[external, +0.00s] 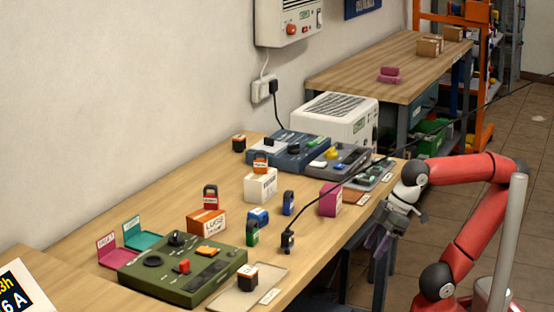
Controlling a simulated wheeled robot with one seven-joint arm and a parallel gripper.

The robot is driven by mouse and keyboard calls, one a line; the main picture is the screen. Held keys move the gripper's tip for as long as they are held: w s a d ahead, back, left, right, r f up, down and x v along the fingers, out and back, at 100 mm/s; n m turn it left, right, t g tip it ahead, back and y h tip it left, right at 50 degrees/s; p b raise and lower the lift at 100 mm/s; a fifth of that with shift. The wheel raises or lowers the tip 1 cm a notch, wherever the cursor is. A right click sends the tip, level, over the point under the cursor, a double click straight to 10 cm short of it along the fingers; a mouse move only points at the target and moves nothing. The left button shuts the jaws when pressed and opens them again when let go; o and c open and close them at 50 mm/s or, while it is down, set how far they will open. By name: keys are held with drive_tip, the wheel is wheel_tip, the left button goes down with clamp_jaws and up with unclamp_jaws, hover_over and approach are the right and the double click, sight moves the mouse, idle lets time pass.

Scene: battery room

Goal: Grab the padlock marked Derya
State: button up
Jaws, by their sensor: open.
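Several small padlocks stand on the wooden workbench (170,217). A red one (211,198) is behind the orange box, a green one (252,234) is near the middle, and a dark blue one (288,203) is to its right. A brighter blue item (258,217) lies between them; I cannot tell if it is a padlock. The name labels are too small to read, so I cannot tell which is marked Derya. My gripper (376,243) is open and empty, pointing down beyond the bench's right front edge, apart from all padlocks.
A green control panel (205,272), an orange box (207,221), a white box (261,186) and a magenta box (330,199) stand on the bench. A black cable crosses above it to a black plug (287,243). Grey panels and a white charger (335,114) fill the far end.

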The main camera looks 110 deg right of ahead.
wheel_tip(320, 180, up, 18)
drive_tip(key=n+g+y+b, duration=0.1)
drive_tip(key=n+g, duration=0.2)
drive_tip(key=n, duration=0.8)
hover_over(290, 191)
drive_tip(key=s, duration=0.2)
drive_tip(key=x, duration=0.4)
drive_tip(key=b+x, duration=0.1)
drive_tip(key=x, duration=0.3)
drive_tip(key=d+b+x, duration=0.1)
drive_tip(key=x, duration=0.3)
drive_tip(key=shift+s+a+f, duration=0.1)
drive_tip(key=shift+s+f, duration=0.15)
drive_tip(key=shift+f, duration=0.1)
clamp_jaws()
